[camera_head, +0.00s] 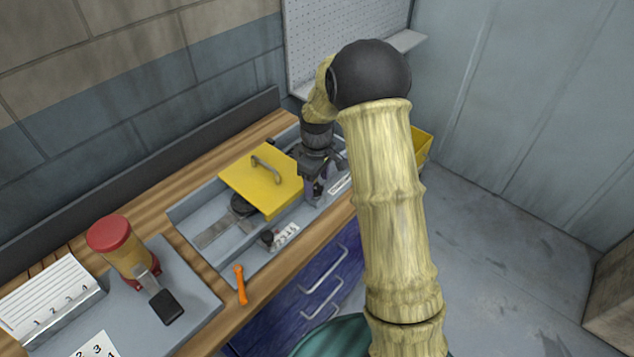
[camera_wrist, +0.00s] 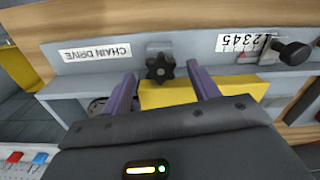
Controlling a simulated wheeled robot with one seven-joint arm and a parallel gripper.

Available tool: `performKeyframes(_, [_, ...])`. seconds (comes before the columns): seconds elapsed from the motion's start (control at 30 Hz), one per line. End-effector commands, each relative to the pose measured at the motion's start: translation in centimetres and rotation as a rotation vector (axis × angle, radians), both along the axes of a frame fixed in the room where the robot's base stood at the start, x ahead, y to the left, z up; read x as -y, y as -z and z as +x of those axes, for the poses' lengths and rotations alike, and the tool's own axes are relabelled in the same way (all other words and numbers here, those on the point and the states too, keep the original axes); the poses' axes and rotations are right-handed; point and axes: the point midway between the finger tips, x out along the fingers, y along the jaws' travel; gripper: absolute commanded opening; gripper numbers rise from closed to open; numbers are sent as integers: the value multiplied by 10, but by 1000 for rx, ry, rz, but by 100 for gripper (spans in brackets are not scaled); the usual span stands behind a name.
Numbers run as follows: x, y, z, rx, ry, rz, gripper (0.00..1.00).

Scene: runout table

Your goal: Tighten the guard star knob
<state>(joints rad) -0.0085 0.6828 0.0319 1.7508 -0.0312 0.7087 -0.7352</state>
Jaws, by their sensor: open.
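The black star knob (camera_wrist: 160,67) sits on a grey bracket at the edge of the yellow guard (camera_wrist: 172,94) in the wrist view. My gripper (camera_wrist: 163,70) is open, with one purple finger on each side of the knob; whether they touch it cannot be told, but gaps show at both sides. In the head view the yellow guard (camera_head: 258,188) with its grey handle lies flat over the grey tray, and my gripper (camera_head: 315,192) points down at its right end.
A black round knob (camera_wrist: 294,52) stands by a number scale (camera_wrist: 243,42), right of the star knob. A CHAIN DRIVE label (camera_wrist: 97,53) is at left. A yellow bin (camera_head: 422,146) is behind my arm.

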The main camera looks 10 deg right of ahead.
Motion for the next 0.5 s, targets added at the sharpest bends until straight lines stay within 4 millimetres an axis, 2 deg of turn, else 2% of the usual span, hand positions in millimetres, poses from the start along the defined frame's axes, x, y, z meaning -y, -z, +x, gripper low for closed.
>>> performKeyframes(0.2, [0, 17, 0, 0, 0, 0, 60])
performKeyframes(0.43, [0, 18, 0, 0, 0, 0, 60])
performKeyframes(0.47, [0, 17, 0, 0, 0, 0, 58])
performKeyframes(0.5, [0, 17, 0, 0, 0, 0, 51])
